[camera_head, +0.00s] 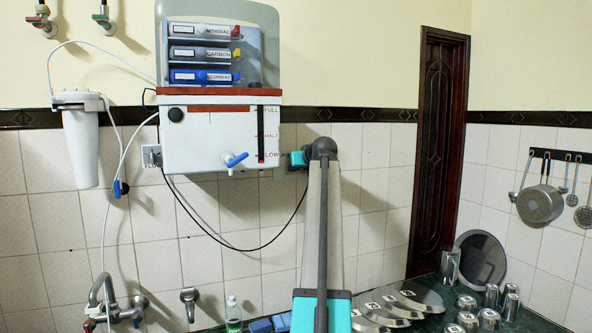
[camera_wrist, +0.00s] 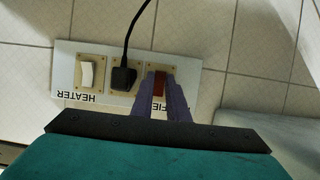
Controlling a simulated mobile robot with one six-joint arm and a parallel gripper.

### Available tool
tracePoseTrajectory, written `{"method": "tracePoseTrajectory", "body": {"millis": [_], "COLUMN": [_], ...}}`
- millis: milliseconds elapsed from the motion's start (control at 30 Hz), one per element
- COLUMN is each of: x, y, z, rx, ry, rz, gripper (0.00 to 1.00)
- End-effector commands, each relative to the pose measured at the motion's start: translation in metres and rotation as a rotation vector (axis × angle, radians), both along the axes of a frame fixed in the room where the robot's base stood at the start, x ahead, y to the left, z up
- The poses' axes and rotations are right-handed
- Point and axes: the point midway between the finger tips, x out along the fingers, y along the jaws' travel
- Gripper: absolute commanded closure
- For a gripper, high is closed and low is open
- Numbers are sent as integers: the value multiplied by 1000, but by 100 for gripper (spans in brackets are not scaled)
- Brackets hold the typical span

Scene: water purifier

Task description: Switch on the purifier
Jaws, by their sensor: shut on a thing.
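The purifier (camera_head: 205,140) is a white wall-mounted box with a red band, a blue tap and a level gauge. In the wrist view, a white switch panel (camera_wrist: 65,75) on the tiles appears upside down. A red switch (camera_wrist: 159,84) sits on its right part, over a partly hidden label that seems to read PURIFIER. My gripper (camera_wrist: 162,77) has its two purple fingers on either side of this red switch, shut on it. In the head view my gripper (camera_head: 297,160) is at the wall, right of the purifier, and my arm hides most of the panel.
A white heater switch (camera_wrist: 87,74) and a black plug (camera_wrist: 124,77) with its cable sit on the same panel, left of my fingers. In the head view, steel cups (camera_head: 491,296), plates (camera_head: 411,298) and a bottle (camera_head: 233,313) stand on the counter below. Pans hang at the right.

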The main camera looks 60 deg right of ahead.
Motion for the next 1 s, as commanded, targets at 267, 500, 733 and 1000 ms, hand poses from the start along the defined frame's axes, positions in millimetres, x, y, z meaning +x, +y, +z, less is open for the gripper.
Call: {"method": "tracePoseTrajectory", "body": {"millis": [267, 500, 733, 1000], "x": [0, 1, 1, 2], "y": [1, 1, 1, 1], "z": [-7, -9, -11, -13], "rx": [-39, -73, -104, -137], "ry": [-54, -99, -141, -188], "rz": [2, 1, 2, 3], "gripper": [100, 100, 100, 100]}}
